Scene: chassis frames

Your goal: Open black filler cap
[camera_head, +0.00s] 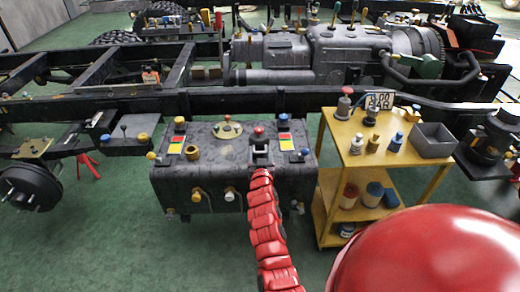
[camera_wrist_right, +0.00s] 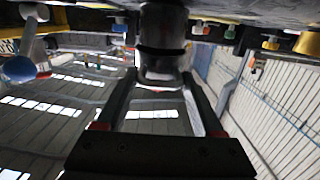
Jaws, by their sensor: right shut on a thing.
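A dark grey tank (camera_head: 218,170) sits below the black chassis rail. Its top carries several coloured knobs and labels. My right gripper (camera_head: 261,151), at the end of a red segmented arm, is over the middle right of the tank's top. In the right wrist view its two fingers (camera_wrist_right: 162,74) are closed around a black cylindrical part, which looks like the black filler cap (camera_wrist_right: 163,38). The cap sits against the dark tank surface at the top of that view. In the head view the gripper hides the cap. My left gripper is not in view.
A red knob (camera_head: 258,131) stands just behind the gripper. Small knobs and pipe fittings line the tank's top and front. A yellow trolley (camera_head: 385,160) with cans and a grey bin (camera_head: 432,140) stands close on the right. Green floor (camera_head: 100,240) is clear at the front left.

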